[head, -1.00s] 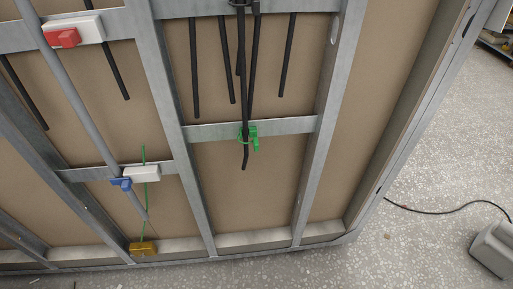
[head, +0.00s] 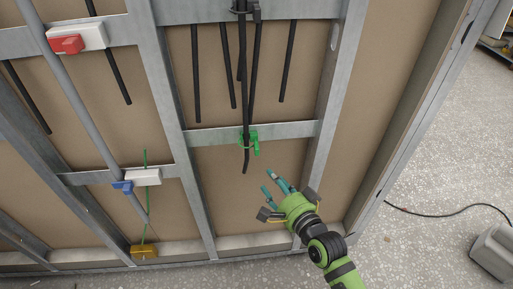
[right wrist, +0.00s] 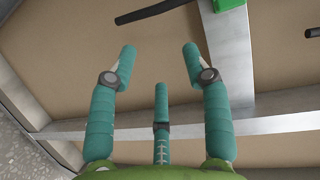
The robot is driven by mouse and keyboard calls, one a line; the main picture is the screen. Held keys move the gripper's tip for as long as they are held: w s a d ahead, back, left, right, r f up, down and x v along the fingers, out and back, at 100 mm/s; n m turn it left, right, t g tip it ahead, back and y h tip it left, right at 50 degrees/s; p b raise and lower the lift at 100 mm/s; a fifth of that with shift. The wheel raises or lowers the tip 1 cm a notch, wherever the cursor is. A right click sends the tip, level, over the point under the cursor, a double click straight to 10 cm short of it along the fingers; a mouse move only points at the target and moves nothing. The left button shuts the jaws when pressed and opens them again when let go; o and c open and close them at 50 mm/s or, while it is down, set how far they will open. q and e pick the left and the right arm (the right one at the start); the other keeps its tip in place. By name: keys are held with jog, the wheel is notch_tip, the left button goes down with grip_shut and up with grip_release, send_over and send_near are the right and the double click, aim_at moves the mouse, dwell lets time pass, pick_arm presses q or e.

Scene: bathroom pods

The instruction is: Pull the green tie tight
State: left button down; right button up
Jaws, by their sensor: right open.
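The green tie (head: 250,142) sits around a black cable on the metal crossbar, in the middle of the head view. The cable's end (head: 246,165) hangs just below it. A green piece (right wrist: 229,4) shows at the top edge of the right wrist view, on the metal bar. My right gripper (head: 270,181) is open and empty, below and to the right of the tie, apart from it. Its teal fingers (right wrist: 160,70) are spread in the right wrist view. The tie's tail is too small to make out clearly. My left gripper is not in view.
Metal studs (head: 317,150) and crossbars frame the brown panel. Several black cables hang above the tie. A white box with a blue clip (head: 122,186) and a yellow block (head: 144,251) are at the left. Speckled floor lies open at the right, with a grey machine (head: 492,250).

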jog(key=m+t+y, duration=0.1)
send_near(257, 149)
jog(key=w+a+f, duration=0.1)
jog(key=w+a, duration=0.1)
jog(key=w, duration=0.2)
jog(key=x, duration=0.6)
jog(key=shift+w+f+p, duration=0.2)
jog(key=shift+w+p, duration=0.15)
jog(key=shift+w, duration=0.05)
jog(key=shift+c, duration=0.4)
grip_shut()
